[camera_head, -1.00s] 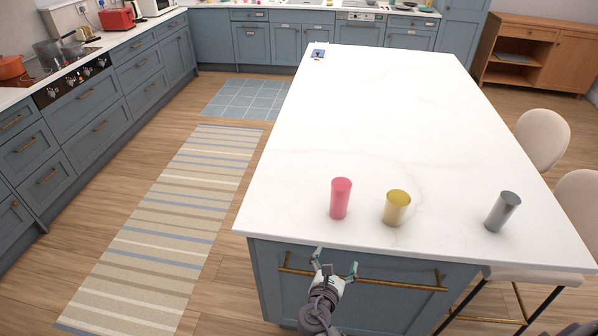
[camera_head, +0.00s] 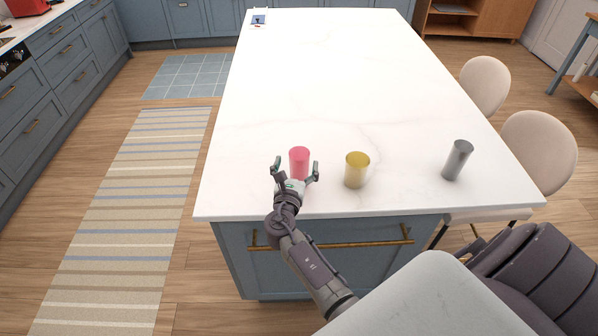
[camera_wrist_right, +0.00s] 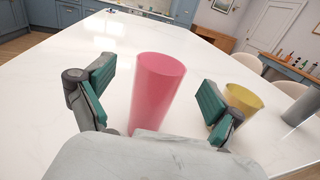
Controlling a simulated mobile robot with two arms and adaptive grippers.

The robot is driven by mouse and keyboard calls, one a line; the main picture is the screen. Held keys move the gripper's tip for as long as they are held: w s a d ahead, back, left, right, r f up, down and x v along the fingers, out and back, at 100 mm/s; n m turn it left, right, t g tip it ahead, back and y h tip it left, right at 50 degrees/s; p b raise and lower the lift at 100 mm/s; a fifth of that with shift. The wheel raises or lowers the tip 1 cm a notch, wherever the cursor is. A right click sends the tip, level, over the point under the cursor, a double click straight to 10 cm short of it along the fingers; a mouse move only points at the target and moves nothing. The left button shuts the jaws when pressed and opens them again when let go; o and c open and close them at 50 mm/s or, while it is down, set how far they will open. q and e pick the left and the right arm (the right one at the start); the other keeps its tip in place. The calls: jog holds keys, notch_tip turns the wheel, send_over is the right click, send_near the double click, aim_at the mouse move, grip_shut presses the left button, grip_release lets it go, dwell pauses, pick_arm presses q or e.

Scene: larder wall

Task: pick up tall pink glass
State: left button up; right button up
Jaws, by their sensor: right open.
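The tall pink glass (camera_head: 299,161) stands upright on the white island top near its front edge. In the right wrist view the pink glass (camera_wrist_right: 158,88) rises between the two open fingers, with clear space on both sides. My right gripper (camera_head: 296,169) is open, with its fingers on either side of the glass; they also show in the right wrist view (camera_wrist_right: 155,95). The gripper's palm hides the base of the glass. I cannot tell whether anything touches it. My left gripper is not in view.
A gold glass (camera_head: 357,170) stands just right of the pink one. A grey glass (camera_head: 457,160) stands further right. The white island top (camera_head: 320,80) is clear behind them. Stools (camera_head: 540,150) line the right side, and a brass handle (camera_head: 330,245) runs along the front.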

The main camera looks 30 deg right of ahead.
jog(key=x, duration=0.4)
jog(key=shift+d+f+b, duration=0.15)
jog(key=shift+b, duration=0.25)
jog(key=shift+s, duration=0.1)
jog(key=c, duration=0.4)
grip_shut()
